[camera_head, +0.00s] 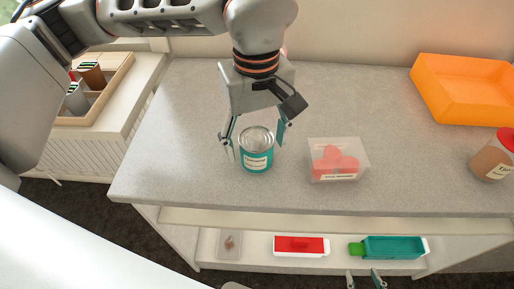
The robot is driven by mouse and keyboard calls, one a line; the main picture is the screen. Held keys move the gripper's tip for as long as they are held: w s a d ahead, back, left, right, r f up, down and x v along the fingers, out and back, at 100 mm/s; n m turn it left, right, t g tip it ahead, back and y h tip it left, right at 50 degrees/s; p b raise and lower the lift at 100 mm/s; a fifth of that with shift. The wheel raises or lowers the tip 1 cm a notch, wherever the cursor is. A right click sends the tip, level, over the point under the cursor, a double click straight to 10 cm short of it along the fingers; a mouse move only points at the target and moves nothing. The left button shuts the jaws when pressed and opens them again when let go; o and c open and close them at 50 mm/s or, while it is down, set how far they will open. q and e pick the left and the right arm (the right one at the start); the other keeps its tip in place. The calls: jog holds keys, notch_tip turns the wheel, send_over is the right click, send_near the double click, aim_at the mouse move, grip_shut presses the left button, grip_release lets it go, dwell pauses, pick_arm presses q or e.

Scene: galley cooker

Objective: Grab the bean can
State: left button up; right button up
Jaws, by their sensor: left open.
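A teal can with a pale label and a grey metal top (257,158) stands upright near the front edge of the grey counter; the label is too small to read. My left gripper (255,139) is directly above it, pointing down. It is open, with one finger to the left of the can's upper part and one to the right. I cannot tell whether the fingers touch the can. My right gripper (365,280) shows only its fingertips at the bottom edge, low in front of the shelf; they are apart.
A clear box with red contents (338,161) stands right of the can. An orange tray (465,91) is at the back right, and a red-lidded jar (493,156) at the right edge. A lower shelf holds a red item (300,245) and a teal container (392,247). The counter's left side is clear.

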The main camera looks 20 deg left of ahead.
pick_arm(q)
jog(key=shift+c, duration=0.5)
jog(key=c, duration=1.3)
